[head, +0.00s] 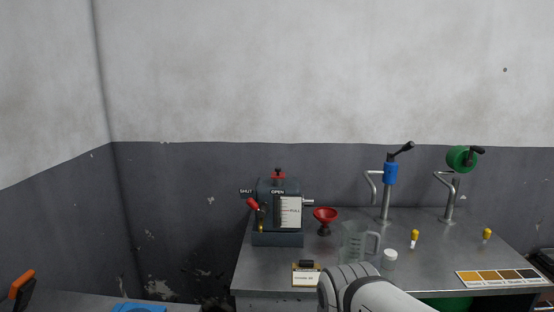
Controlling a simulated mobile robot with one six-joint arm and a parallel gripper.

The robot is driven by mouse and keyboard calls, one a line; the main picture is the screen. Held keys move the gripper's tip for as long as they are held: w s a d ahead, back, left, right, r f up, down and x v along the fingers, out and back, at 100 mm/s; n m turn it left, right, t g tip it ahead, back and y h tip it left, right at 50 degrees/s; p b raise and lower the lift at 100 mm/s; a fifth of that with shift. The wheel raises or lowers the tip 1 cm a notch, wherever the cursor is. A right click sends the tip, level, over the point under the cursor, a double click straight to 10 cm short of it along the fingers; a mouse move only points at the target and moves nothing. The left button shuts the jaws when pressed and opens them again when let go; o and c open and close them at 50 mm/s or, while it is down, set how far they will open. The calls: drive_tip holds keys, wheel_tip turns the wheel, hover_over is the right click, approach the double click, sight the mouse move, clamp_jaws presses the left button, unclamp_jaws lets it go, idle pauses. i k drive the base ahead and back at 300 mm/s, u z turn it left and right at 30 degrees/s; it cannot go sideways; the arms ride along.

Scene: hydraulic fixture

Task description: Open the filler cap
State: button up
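In the head view a dark grey hydraulic tank (263,192) stands on the left part of the metal bench. A red cap with a dark knob (278,175) sits on top of it, and appears to be the filler cap. It looks seated; I cannot tell how tight it is. A red-handled lever (253,204) is on the tank's left front, near the SHUT and OPEN labels. A white level gauge (290,212) marked FULL is on its front. A white link of my arm shows at the bottom, but my gripper is not in view.
A clipboard (306,275) is at the front. Above the tank is free.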

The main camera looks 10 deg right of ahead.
sight(277, 174)
drive_tip(key=z, duration=0.4)
drive_tip(key=i, duration=0.9)
drive_tip(key=z, duration=0.4)
drive_tip(key=k, duration=0.9)
drive_tip(key=z, duration=0.15)
drive_tip(key=i, duration=0.9)
drive_tip(key=u, duration=0.05)
